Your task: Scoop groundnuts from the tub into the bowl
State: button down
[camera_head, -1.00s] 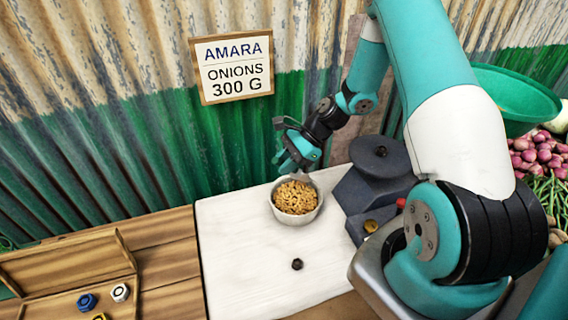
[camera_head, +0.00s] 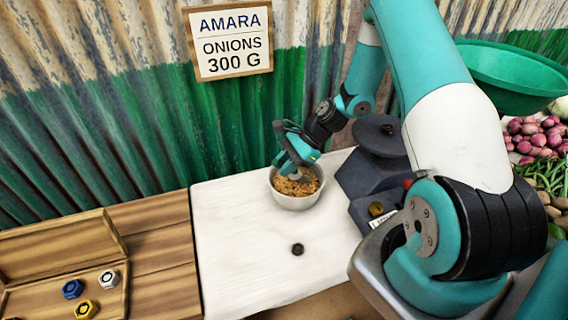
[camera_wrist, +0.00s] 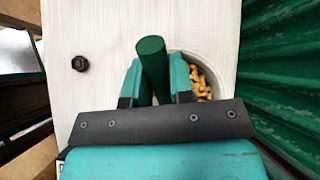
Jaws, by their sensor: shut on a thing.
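A white round bowl (camera_head: 296,203) holding groundnuts (camera_head: 290,186) stands on the white board. It also shows in the wrist view (camera_wrist: 212,62), partly hidden behind my gripper. My gripper (camera_head: 295,172) is low over the bowl, its tip at the bowl's far side. In the wrist view my gripper (camera_wrist: 156,88) is shut on a dark green handle (camera_wrist: 152,62), which looks like the scoop's. The scoop's head is hidden, so I cannot tell whether it holds nuts. I see no second container with groundnuts.
A small black weight (camera_head: 297,249) sits on the white board (camera_head: 235,240). A dark grey scale (camera_head: 370,180) stands right of the bowl. A wooden tray (camera_head: 45,296) with coloured hex weights lies at left. A green basin (camera_head: 505,75) and onions (camera_head: 532,135) are at right.

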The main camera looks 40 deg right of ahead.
notch_tip(320, 180, up, 11)
jog(key=p, duration=1)
jog(key=shift+r, duration=0.1)
jog(key=h+p, duration=0.1)
jog(key=h, duration=0.2)
jog(key=r+h+p, duration=0.1)
jog(key=h+p, duration=0.1)
jog(key=r+n+h+p, duration=0.1)
jog(key=h, duration=0.2)
jog(key=shift+h+p, duration=0.3)
jog(key=shift+f, duration=0.15)
